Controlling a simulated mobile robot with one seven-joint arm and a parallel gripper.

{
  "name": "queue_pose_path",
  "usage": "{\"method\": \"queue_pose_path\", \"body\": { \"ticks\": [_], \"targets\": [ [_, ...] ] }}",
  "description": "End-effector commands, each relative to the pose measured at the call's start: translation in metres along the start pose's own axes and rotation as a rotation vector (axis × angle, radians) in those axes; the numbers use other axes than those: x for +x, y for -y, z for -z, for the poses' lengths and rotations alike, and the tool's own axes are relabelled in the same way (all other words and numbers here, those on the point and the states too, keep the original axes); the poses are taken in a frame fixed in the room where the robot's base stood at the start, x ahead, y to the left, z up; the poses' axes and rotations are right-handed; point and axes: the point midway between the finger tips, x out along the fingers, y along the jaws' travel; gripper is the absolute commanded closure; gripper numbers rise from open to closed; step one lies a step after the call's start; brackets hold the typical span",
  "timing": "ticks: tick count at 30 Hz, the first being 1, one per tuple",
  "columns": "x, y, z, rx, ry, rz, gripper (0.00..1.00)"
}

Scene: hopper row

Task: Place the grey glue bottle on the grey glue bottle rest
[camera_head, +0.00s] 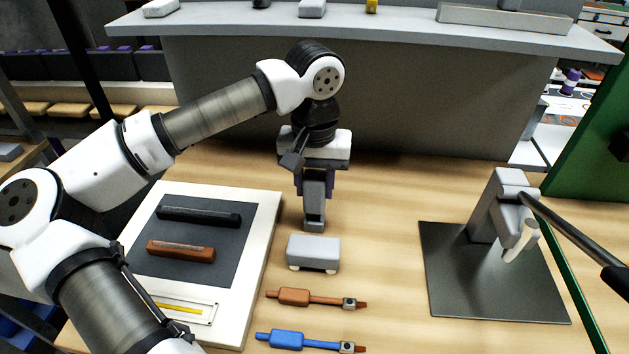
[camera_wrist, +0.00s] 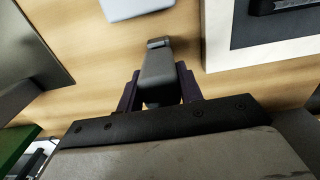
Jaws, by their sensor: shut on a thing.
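The grey glue bottle (camera_head: 314,198) is between the purple fingers of my gripper (camera_head: 314,187), narrow end pointing down. The wrist view also shows the bottle (camera_wrist: 158,76) between the fingers of my gripper (camera_wrist: 158,90); its upper part is hidden by the gripper. I cannot tell whether its lower end touches the table. A light grey block (camera_head: 314,250) on small cream feet sits just in front of the bottle, apart from it; part of it shows in the wrist view (camera_wrist: 135,7). No label shows whether this block is the glue bottle rest.
A white-edged tray (camera_head: 262,215) with a black bar and a brown bar lies left. An orange tool (camera_head: 295,297) and a blue tool (camera_head: 288,339) lie in front. At right, a grey stand (camera_head: 487,205) rises from a dark plate (camera_head: 450,275). Bare table lies between block and plate.

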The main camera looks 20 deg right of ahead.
Motion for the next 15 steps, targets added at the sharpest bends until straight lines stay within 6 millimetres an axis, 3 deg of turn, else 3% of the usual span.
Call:
{"method": "queue_pose_path", "body": {
  "ticks": [15],
  "targets": [
    [0.012,0.000,0.000,0.000,0.000,0.000,0.89]
  ]
}}
